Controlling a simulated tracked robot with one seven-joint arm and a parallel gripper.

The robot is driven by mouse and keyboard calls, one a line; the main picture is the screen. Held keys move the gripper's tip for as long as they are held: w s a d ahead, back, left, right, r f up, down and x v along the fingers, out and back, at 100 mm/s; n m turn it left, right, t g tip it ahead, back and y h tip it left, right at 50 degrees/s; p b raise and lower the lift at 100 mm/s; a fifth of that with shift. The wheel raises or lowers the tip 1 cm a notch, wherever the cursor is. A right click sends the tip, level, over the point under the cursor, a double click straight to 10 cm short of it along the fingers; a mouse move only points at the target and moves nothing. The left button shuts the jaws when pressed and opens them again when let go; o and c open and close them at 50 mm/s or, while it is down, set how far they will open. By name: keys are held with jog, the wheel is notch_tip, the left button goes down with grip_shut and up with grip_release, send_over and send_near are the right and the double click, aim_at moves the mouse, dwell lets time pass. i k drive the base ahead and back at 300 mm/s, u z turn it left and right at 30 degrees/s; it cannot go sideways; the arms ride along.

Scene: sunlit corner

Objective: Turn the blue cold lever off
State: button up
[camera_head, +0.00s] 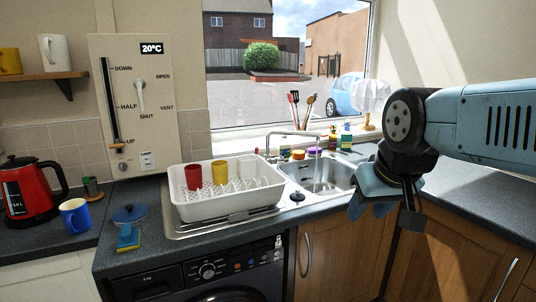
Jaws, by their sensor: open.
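A chrome tap (294,134) stands behind the steel sink (327,176), with its spout bent over the basin. Small coloured parts show near the tap's base, but they are too small to tell which is the blue cold lever or how it is turned.
A white dish rack (228,208) with red, yellow and white cups stands left of the sink. Bottles (346,138) and a utensil pot line the back sill. The right counter is largely clear.

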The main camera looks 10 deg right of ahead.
aim_at(280, 160)
jog(key=u, duration=0.1)
jog(key=i, duration=1)
jog(key=z, duration=0.05)
